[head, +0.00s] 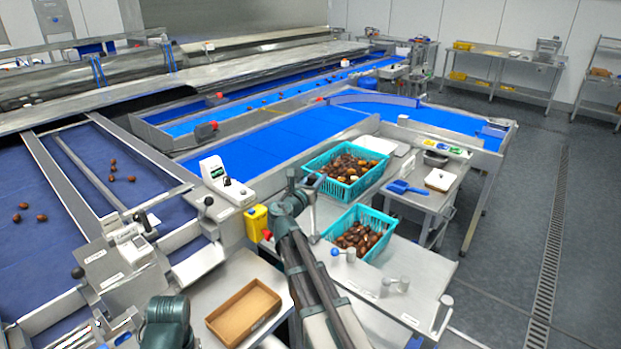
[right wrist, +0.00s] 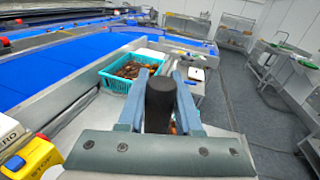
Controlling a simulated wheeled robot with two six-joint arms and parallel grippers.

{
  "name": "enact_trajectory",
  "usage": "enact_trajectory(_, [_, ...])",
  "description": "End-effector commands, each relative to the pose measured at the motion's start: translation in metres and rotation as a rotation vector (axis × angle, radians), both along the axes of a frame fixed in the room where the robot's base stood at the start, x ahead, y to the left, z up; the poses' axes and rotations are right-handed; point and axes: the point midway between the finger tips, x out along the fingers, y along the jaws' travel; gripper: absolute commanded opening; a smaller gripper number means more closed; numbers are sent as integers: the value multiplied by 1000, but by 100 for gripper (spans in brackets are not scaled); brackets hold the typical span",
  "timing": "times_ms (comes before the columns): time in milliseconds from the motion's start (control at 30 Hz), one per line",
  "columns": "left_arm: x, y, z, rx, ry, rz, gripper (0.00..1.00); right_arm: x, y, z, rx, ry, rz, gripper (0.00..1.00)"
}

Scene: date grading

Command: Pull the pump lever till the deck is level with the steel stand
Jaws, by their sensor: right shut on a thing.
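My right gripper (head: 308,186) is at the near left corner of the rear teal crate in the head view. In the right wrist view its two blue-grey fingers (right wrist: 160,92) close on a black upright grip (right wrist: 160,104), apparently the pump lever's handle. A thin grey rod (head: 312,218) shows below the gripper in the head view. The grey deck (head: 400,262) shows beside the front crate. The steel stand (head: 436,203), bearing a blue scoop, is beyond it to the right. I cannot tell exactly how their heights compare. My left gripper's fingers are not visible.
Two teal crates of dates, rear (head: 345,180) and front (head: 345,248), are close to my right arm. A yellow box with a red button (head: 257,222) is left of it. A cardboard tray (head: 243,312) lies in front. Grey floor (head: 510,230) is open at right.

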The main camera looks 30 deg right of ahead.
Motion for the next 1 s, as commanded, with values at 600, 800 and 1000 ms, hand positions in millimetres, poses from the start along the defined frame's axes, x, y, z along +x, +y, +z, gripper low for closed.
enact_trajectory(600, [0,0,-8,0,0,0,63,-25,-9,-1,49,-113,3,0])
enact_trajectory(800, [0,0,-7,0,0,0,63,-25,-9,0,51,-119,3,0])
enact_trajectory(1000, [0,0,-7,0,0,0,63,-24,-10,0,50,-118,2,62])
